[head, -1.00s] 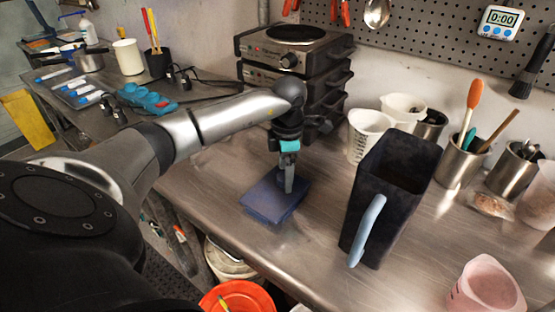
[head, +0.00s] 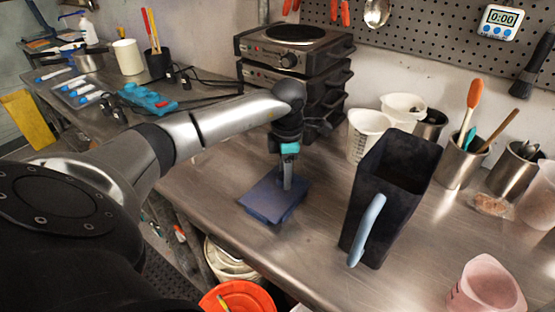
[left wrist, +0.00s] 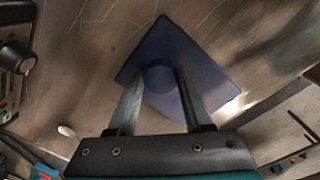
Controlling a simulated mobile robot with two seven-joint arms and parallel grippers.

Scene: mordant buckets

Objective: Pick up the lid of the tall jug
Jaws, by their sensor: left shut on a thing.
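The blue square lid (head: 273,200) is at the middle of the steel bench in the head view, left of the tall jug. My left gripper (head: 287,184) is above it, pointing down. In the left wrist view the left gripper's fingers (left wrist: 160,84) are shut on the round knob of the lid (left wrist: 172,50). The lid looks slightly raised and tilted, but the gap to the bench is hard to judge. The tall dark jug (head: 400,190) stands open-topped on the bench, with a light blue handle (head: 367,232) toward me. My right gripper is not in view.
Stacked hot plates (head: 293,70) stand behind the gripper. White beakers (head: 368,132) and steel pots of tools (head: 461,160) stand behind and right of the jug. A pink beaker (head: 486,290) is at the front right. An orange bucket (head: 240,297) is below the bench edge.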

